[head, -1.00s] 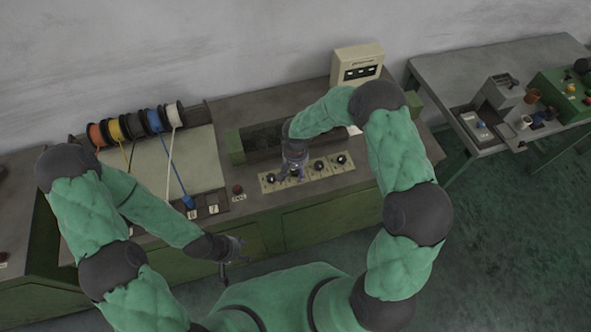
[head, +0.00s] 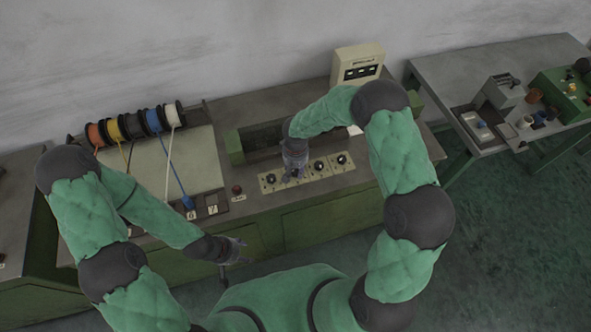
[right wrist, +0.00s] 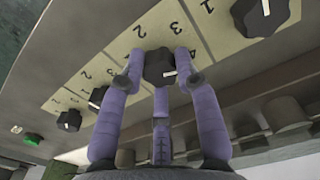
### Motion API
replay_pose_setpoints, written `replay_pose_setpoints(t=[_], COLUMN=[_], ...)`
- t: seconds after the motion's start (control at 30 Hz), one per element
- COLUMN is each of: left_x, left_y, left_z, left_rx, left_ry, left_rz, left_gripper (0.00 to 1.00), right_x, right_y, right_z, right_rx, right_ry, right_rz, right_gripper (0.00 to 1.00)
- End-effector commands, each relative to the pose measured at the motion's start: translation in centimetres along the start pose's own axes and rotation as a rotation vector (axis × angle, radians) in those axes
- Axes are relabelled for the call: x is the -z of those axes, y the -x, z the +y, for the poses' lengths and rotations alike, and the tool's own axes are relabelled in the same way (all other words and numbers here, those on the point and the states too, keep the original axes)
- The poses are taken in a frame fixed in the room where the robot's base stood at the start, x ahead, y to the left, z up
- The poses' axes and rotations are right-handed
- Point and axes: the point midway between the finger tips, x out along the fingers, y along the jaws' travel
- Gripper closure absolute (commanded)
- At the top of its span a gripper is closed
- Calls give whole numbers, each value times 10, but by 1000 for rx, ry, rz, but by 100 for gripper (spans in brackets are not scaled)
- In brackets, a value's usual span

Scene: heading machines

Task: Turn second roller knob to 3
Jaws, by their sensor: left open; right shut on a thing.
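A row of black roller knobs sits on cream number plates along the machine's front edge. My right gripper (head: 294,172) is over the second knob from the left. In the right wrist view its three purple fingers (right wrist: 158,82) are shut around that black knob (right wrist: 158,64). A white pointer mark shows on the knob; which number it points to I cannot tell. The first knob (head: 270,179) is to the left, the third knob (head: 319,167) and fourth knob (head: 341,160) to the right. My left gripper (head: 242,250) is open and empty in front of the bench.
Coloured wire spools (head: 135,124) stand at the back left of the bench. A red button (head: 237,189) is left of the knobs. A cream display box (head: 357,64) stands behind. A grey side table (head: 450,75) is at the right. The floor at the right is clear.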

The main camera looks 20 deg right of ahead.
Motion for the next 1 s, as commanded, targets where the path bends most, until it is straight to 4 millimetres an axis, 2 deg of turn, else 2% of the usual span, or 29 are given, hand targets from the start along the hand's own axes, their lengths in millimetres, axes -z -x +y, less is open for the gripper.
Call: replay_pose_setpoints(t=[0.03,0.6,1.0], left_x=[0,0,0], left_y=[-3,-10,-10], left_z=[-1,-4,-4], left_rx=[0,0,0], left_ry=[0,0,0], left_rz=[0,0,0], left_gripper=[44,44,44], right_x=[-6,-8,-8], right_y=[-4,-5,-6], right_z=[-1,2,3], right_rx=[-1,3,5], right_ry=[42,566,798], right_rz=[-13,-22,-24], right_gripper=[100,100,100])
